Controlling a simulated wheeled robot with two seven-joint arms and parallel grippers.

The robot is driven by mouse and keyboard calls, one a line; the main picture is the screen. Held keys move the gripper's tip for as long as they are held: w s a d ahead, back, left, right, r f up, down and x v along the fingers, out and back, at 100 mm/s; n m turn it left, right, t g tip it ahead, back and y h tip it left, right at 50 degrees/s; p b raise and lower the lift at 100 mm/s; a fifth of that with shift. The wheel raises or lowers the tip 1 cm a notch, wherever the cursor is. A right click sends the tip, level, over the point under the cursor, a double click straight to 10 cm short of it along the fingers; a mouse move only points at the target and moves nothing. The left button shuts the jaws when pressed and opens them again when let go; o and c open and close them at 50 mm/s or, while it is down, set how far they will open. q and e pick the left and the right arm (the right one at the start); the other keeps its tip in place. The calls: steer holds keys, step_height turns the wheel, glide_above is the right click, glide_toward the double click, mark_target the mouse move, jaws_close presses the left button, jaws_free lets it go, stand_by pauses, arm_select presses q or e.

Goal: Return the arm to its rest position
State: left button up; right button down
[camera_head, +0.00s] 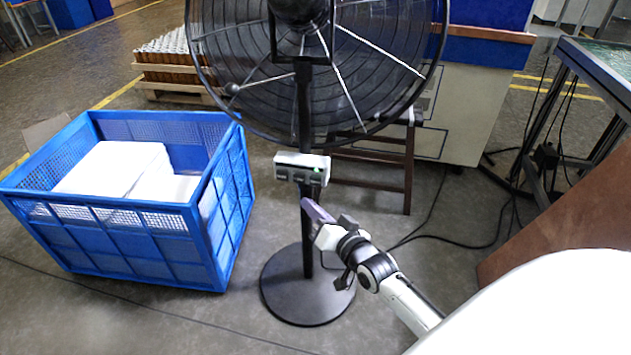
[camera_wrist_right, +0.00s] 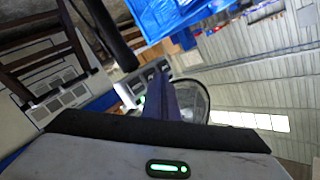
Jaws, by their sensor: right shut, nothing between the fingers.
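My right arm reaches in from the lower right in the head view. Its gripper (camera_head: 312,208) is shut and empty, with purplish fingers pointing up and left. It appears just in front of the fan's black pole, below the control box (camera_head: 302,168) with a green light; I cannot tell the exact gap. In the right wrist view the gripper (camera_wrist_right: 163,95) shows as dark purple fingers pressed together, with the control box (camera_wrist_right: 142,85) close to their left. My left gripper is not in view.
A large black pedestal fan (camera_head: 310,70) stands on a round base (camera_head: 300,290). A blue crate (camera_head: 130,262) holding white blocks (camera_head: 115,168) is at the left. A brown wooden stool (camera_head: 408,165) is behind the fan. Cables lie on the floor at the right.

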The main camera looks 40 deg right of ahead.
stand_by(0.4)
